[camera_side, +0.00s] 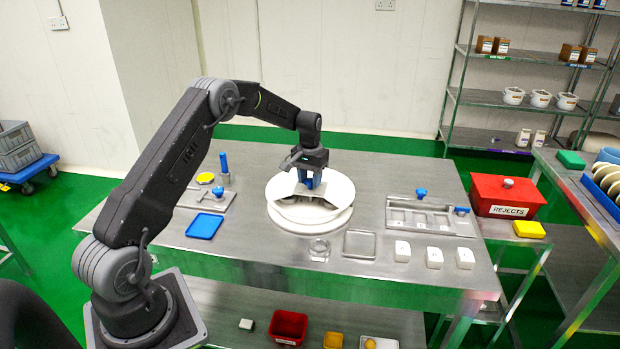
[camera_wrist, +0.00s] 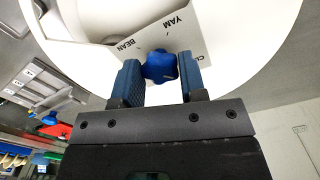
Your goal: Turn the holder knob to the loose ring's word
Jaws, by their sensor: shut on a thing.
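The holder is a wide white round body (camera_side: 283,217) in the middle of the steel table. Its blue knob (camera_wrist: 160,67) sits between the two fingers of my gripper (camera_wrist: 160,76) in the wrist view, and the gripper is shut on it. In the side view my gripper (camera_side: 309,176) points down over the holder and mostly hides the knob. The white plate (camera_wrist: 150,38) around the knob carries the words BEAN and YAM, and a third starting with CL, partly hidden by a finger.
A blue tray (camera_side: 205,226) lies to the left. A square steel frame (camera_side: 359,244) and three white blocks (camera_side: 434,257) lie front right. A steel fixture with blue knobs (camera_side: 428,215) and a red REJECTS box (camera_side: 506,195) stand right. A blue upright handle (camera_side: 224,164) stands left behind.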

